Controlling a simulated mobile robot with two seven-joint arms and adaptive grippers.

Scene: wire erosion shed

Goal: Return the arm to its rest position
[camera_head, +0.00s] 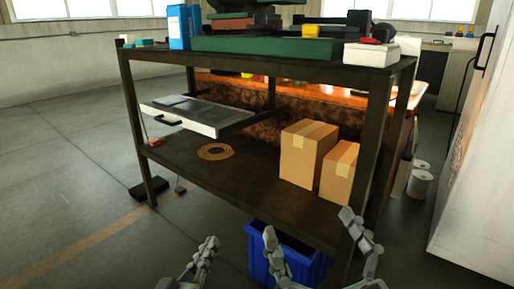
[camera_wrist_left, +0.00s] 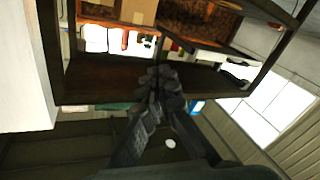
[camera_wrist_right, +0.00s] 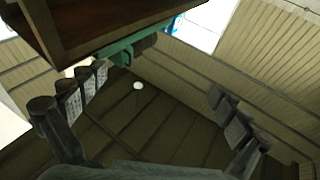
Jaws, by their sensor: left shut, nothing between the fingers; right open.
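My left gripper (camera_head: 208,246) is low in the head view, in front of the workbench, with its fingers together and nothing between them. Its closed fingertips also show in the left wrist view (camera_wrist_left: 160,78). My right gripper (camera_head: 309,225) is to its right, its two fingers spread wide and empty, with the blue bin behind. The spread fingers also show in the right wrist view (camera_wrist_right: 158,92). Both grippers look apart from the bench, though the exact gap is unclear. Most of both arms is out of the head view.
The dark workbench (camera_head: 220,188) stands ahead, its drawer (camera_head: 200,118) pulled open. Two cardboard boxes (camera_head: 306,155) and a coil (camera_head: 215,152) rest on its lower shelf. A blue bin (camera_head: 258,262) stands close by the right gripper. A white cabinet (camera_head: 480,180) is at right. Open floor (camera_head: 60,180) lies left.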

